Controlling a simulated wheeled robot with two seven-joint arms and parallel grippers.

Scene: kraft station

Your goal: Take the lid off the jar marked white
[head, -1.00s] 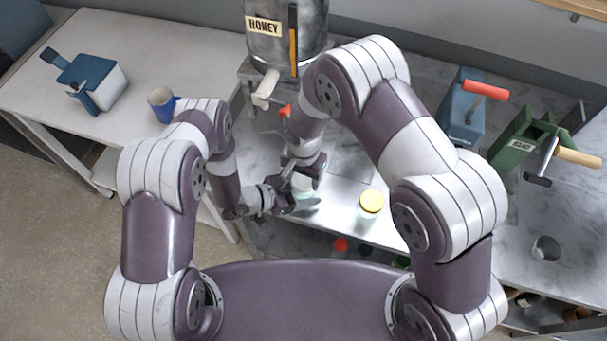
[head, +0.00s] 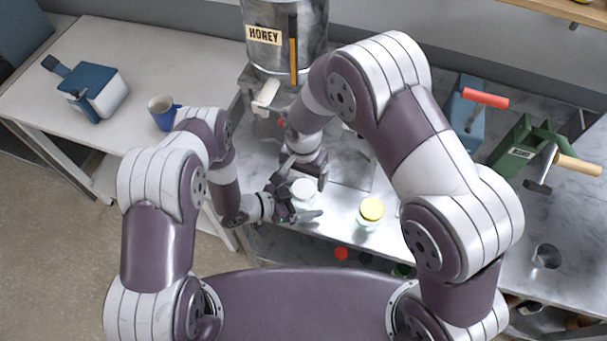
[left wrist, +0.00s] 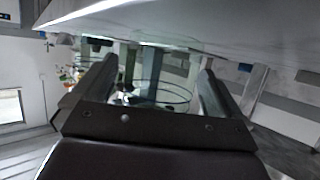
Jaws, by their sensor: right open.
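The jar with the white lid (head: 303,189) stands at the front middle of the metal bench, its lid on top. My left gripper (head: 300,207) reaches it from the left with a finger on either side of the glass. In the left wrist view the clear glass jar (left wrist: 158,97) fills most of the space between the fingers; contact is hard to see. My right gripper (head: 306,172) is open and empty, just behind and above the white lid, its fingers apart.
A steel honey tank (head: 285,45) with a tap stands behind my right gripper. A blue mug (head: 163,112) and a blue-and-white box (head: 95,90) are on the left table. A green press (head: 520,150) and a metal cup (head: 547,256) are at the right.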

